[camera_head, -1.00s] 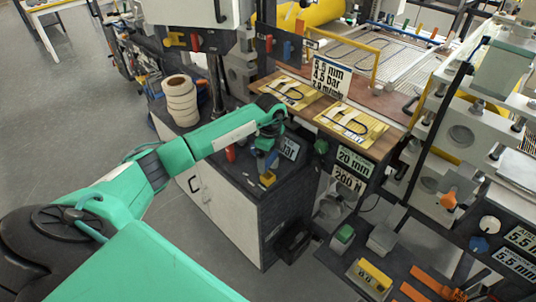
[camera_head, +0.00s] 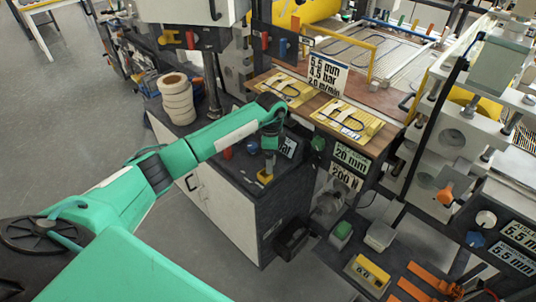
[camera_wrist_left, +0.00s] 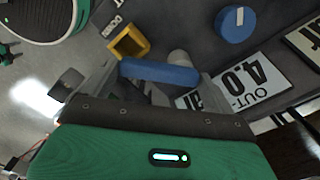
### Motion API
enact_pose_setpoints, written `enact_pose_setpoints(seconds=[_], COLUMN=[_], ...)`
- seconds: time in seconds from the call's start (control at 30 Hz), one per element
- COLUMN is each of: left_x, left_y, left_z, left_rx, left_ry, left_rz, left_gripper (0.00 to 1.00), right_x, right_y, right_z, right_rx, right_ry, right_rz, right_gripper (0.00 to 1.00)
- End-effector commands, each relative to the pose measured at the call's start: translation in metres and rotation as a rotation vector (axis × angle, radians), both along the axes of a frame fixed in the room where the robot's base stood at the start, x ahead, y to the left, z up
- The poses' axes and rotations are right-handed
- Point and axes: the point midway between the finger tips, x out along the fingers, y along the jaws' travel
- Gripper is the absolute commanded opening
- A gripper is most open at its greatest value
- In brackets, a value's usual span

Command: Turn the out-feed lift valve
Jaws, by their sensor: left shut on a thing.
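The out-feed lift valve shows in the left wrist view as a blue lever handle (camera_wrist_left: 158,73), lying across between the fingertips of my left gripper (camera_wrist_left: 157,86). The gripper is shut on this handle. In the head view my left gripper (camera_head: 269,150) points down over the dark top of the white cabinet (camera_head: 222,205) and mostly hides the valve. A yellow square piece (camera_wrist_left: 128,42) sits just beyond the handle, beside a small plate that seems to read DOWN (camera_wrist_left: 113,26). My right gripper is in neither current view.
A blue round knob (camera_wrist_left: 236,23) and a white OUT- 4.0 bar sign (camera_wrist_left: 247,82) stand close to the right of the handle in the wrist view. White rolls (camera_head: 177,98) are stacked behind my arm. A wooden bench (camera_head: 375,145) with yellow plates lies to the right.

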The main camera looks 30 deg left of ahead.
Motion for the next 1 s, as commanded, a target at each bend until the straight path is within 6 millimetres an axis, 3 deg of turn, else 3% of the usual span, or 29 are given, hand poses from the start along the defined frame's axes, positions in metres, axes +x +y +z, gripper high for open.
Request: enact_pose_setpoints(seconds=[0.23, 0.27, 0.3, 0.67, 1.0], left_x=[0.001, 0.001, 0.001, 0.002, 0.002], left_y=[0.001, 0.001, 0.001, 0.0, 0.001], left_z=[0.002, 0.002, 0.002, 0.011, 0.083], left_rx=[-0.001, -0.001, -0.001, -0.002, -0.001], left_ry=[-0.004, -0.004, -0.004, -0.004, -0.007], left_rz=[0.01, 0.011, 0.01, 0.006, 0.006], left_gripper=[0.48, 0.95, 1.0, 1.0, 1.0], right_x=[0.0, 0.0, 0.0, 0.0, 0.001], right_y=[0.002, 0.001, 0.001, -0.006, -0.007], right_z=[0.0, 0.0, 0.0, -0.004, -0.025], right_rx=[0.002, 0.001, 0.001, -0.006, -0.008], right_ry=[-0.001, -0.001, 0.0, 0.0, -0.001], right_rz=[0.001, 0.001, 0.001, 0.001, 0.001], right_gripper=[0.57, 0.57, 0.57, 0.57, 0.57])
